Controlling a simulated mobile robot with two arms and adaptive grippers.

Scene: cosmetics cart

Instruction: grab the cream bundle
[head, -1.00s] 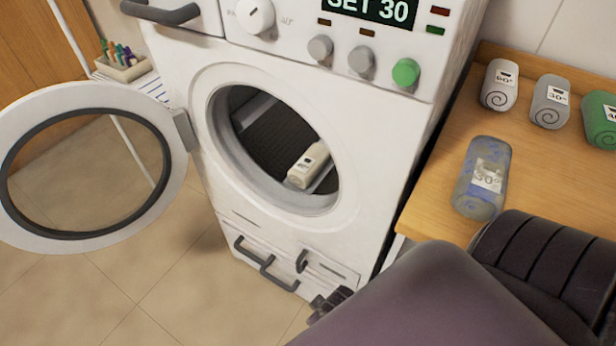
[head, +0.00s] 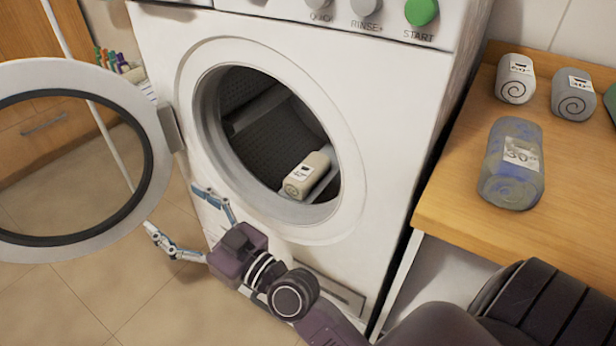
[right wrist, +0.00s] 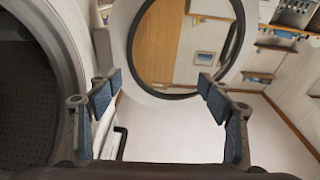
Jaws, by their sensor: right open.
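The cream bundle (head: 307,173) is a small rolled cloth with a white label. It lies inside the open washing machine drum (head: 262,125), near the lower right of the round opening. My right gripper (head: 171,209) is open and empty, outside the machine, below and left of the opening, between it and the swung-out door. It is apart from the bundle. In the right wrist view its two fingers (right wrist: 160,85) are spread wide with nothing between them. The bundle does not show there. My left gripper is not in view.
The round door (head: 150,105) stands open at the left. A wooden counter (head: 450,200) at the right carries a blue-grey bundle (head: 513,165), a light grey bundle (head: 515,80), a grey bundle (head: 572,95) and part of a green one. Tiled floor is clear at lower left.

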